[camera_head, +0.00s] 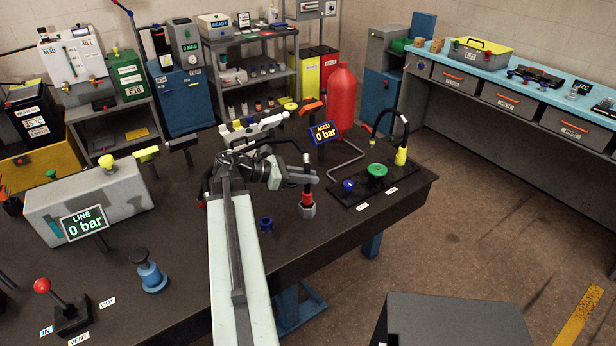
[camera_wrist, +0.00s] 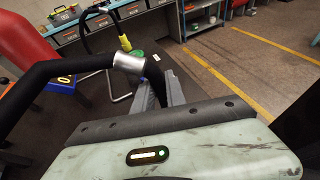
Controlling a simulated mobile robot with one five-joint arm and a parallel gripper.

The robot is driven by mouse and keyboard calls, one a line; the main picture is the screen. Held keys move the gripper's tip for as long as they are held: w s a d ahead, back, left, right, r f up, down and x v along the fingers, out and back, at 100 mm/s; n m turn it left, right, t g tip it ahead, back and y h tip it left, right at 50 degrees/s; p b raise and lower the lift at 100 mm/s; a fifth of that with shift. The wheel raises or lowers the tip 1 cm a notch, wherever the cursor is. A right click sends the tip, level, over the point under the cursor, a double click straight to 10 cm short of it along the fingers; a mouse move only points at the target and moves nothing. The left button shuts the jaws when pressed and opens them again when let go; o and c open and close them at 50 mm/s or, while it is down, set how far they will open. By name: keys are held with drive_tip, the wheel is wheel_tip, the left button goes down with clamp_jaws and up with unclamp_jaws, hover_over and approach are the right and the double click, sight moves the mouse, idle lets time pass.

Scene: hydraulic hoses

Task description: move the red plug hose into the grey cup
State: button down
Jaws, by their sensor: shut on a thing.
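The red plug hose is a black hose that arches over my gripper (camera_head: 312,178) and hangs down to its red plug (camera_head: 307,198). My gripper is shut on the hose near its end. In the wrist view the black hose (camera_wrist: 60,70) runs to a silver collar (camera_wrist: 129,62) beside my fingers (camera_wrist: 168,92); the red plug is hidden there. The grey cup (camera_head: 307,212) stands on the dark bench directly below the red plug. The plug's lower end meets the cup's rim in the picture; I cannot tell how deep it sits.
A blue cup (camera_head: 265,224) stands to the left on the bench. A display reading 0 bar (camera_head: 324,132) and a red cylinder (camera_head: 341,100) stand behind.

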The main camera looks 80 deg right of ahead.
drive_tip(key=shift+f+b, duration=0.8)
drive_tip(key=shift+f, duration=0.1)
drive_tip(key=c, duration=1.3)
unclamp_jaws()
drive_tip(key=shift+r, duration=0.1)
drive_tip(key=p+v, duration=0.2)
drive_tip(key=v, duration=0.5)
drive_tip(key=shift+w+a+p, duration=0.2)
drive_tip(key=shift+w+p, duration=0.15)
drive_tip(key=shift+p, duration=0.05)
drive_tip(key=shift+r, duration=0.2)
